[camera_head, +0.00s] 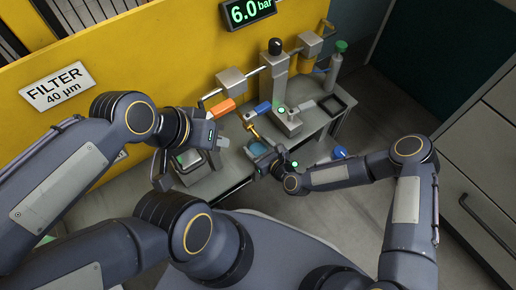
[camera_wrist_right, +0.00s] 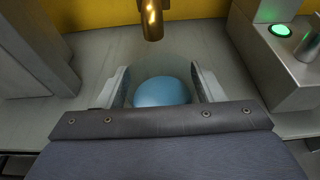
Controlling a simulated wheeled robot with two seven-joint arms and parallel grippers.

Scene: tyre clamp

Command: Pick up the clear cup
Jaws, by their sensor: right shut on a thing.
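The clear cup (camera_wrist_right: 162,92) stands upright in the right wrist view, with pale blue liquid or a blue bottom showing through it. My right gripper (camera_wrist_right: 160,84) is shut on it, one finger at each side. In the head view, the cup (camera_head: 256,149) is a small pale blue patch at the bench's front, partly hidden by my right gripper (camera_head: 262,158). A brass spout (camera_wrist_right: 152,22) hangs just beyond and above the cup. My left gripper (camera_head: 219,139) is in the air at left of centre, away from the cup; its finger gap is unclear.
A green-lit button (camera_wrist_right: 280,30) is right of the cup. A yellow wall (camera_head: 150,50) stands behind. Grey drawers (camera_head: 485,150) are at right.

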